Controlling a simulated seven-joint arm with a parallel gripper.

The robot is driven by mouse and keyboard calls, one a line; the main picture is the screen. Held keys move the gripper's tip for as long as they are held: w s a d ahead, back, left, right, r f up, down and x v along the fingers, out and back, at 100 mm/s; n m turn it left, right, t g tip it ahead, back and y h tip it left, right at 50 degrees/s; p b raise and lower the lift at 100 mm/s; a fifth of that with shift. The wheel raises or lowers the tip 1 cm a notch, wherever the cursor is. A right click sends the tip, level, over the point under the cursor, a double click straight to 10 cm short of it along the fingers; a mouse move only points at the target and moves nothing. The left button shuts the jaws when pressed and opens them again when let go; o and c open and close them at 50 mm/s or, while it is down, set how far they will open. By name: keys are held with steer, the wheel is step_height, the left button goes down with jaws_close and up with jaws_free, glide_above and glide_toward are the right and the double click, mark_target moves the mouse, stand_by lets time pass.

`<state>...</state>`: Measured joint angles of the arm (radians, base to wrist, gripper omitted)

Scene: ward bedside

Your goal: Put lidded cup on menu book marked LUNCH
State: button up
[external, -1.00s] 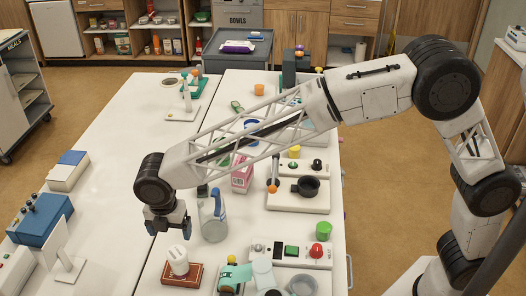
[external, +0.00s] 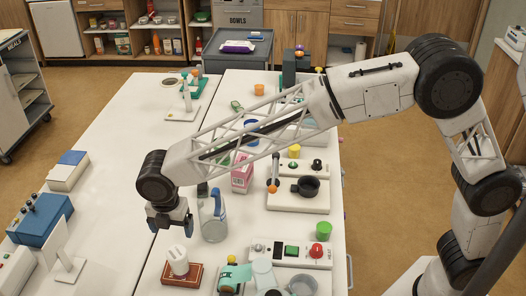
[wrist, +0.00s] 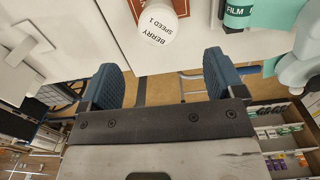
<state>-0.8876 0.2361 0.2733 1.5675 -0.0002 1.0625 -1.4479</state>
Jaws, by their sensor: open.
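A white lidded cup (external: 178,261) stands upright on a reddish-brown menu book (external: 194,280) at the near end of the white table. The lettering on the book is too small to read. In the wrist view the cup (wrist: 157,24) shows the words BERRY SPEED 1, with a corner of the book (wrist: 135,9) beside it. My gripper (external: 167,229) is open and empty, just behind and above the cup, apart from it. In the wrist view its two blue fingers (wrist: 162,68) are spread wide with nothing between them.
A clear jug with a blue handle (external: 213,218) stands close to the right of my gripper. A teal roll marked FILM (wrist: 238,14) lies right of the book. A control panel with a red button (external: 316,250) is further right.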

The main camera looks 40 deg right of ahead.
steer(key=d+r+m, duration=0.3)
steer(key=d+m, duration=0.1)
steer(key=d, duration=1)
steer(key=s+d+r+m+t, duration=0.1)
steer(key=d+r+m, duration=0.35)
steer(key=d, duration=0.85)
steer(key=d+r+m, duration=0.3)
steer(key=d+m, duration=0.2)
steer(key=d, duration=0.9)
steer(key=s+d+f+m, duration=0.2)
steer(key=s+d+m, duration=0.4)
steer(key=s+d, duration=0.5)
steer(key=s+d+f+m+t, duration=0.1)
steer(key=s+d+f+m, duration=0.2)
steer(key=s+d+m, duration=0.4)
steer(key=s+d, duration=0.5)
steer(key=d, duration=0.2)
steer(key=shift+s+d+f+t, duration=0.15)
steer(key=shift+s+d+t, duration=0.15)
steer(key=shift+d, duration=0.1)
